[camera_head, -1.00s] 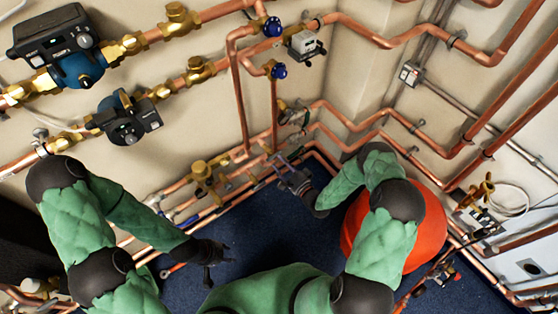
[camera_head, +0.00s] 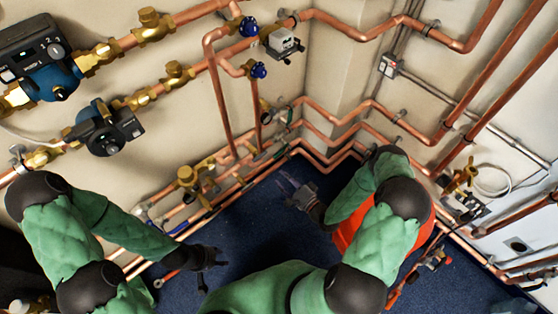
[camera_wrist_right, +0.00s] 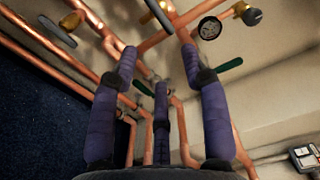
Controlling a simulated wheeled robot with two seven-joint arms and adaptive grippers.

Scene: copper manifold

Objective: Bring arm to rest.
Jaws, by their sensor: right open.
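My right arm, in green sleeves, reaches in at the right of the head view, bent at the elbow. Its gripper (camera_head: 303,196) hangs over the blue floor, close to the copper pipes in the corner. In the right wrist view its purple-grey fingers (camera_wrist_right: 160,90) are spread apart with nothing between them; pipes show beyond. My left arm comes in from the left. Its dark gripper (camera_head: 210,268) is over the floor, its fingers look spread, and I see nothing in it.
Low copper pipes with brass valves (camera_head: 187,177) run along the wall beside both grippers. A red-orange round object (camera_head: 350,235) stands partly hidden behind my right arm. Pumps (camera_head: 105,127) sit on the left wall. Blue floor (camera_head: 255,225) between the grippers is clear.

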